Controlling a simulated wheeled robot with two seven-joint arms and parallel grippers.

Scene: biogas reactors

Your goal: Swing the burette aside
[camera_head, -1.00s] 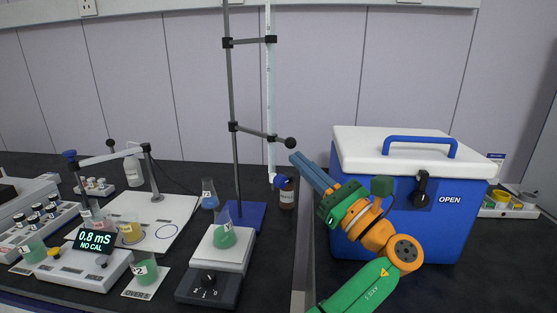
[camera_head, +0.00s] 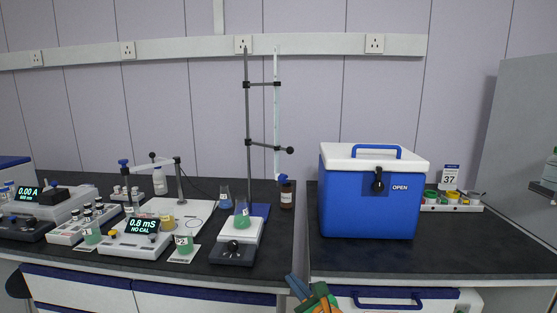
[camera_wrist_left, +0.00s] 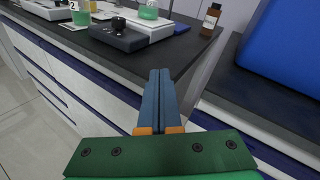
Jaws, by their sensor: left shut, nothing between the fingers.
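The burette (camera_head: 277,115) is a thin, clear upright tube in the head view. Two dark clamps on the stand rod (camera_head: 247,130) hold it to the right of the rod, and the lower clamp has a round black knob (camera_head: 290,150). The burette's tip hangs near the brown bottle, right of the flask with green liquid (camera_head: 241,219). My left gripper (camera_head: 293,280) is low at the bottom edge, in front of the bench and well below the burette. In the left wrist view its blue fingers (camera_wrist_left: 160,73) are shut together, empty. My right gripper is out of view.
The flask stands on a stirrer (camera_head: 234,250). A brown bottle (camera_head: 287,196) stands right of the stand's blue base (camera_head: 261,211). A blue cooler (camera_head: 368,200) sits right of the gap between benches. Meters and beakers crowd the left bench. The bench front right of the cooler is clear.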

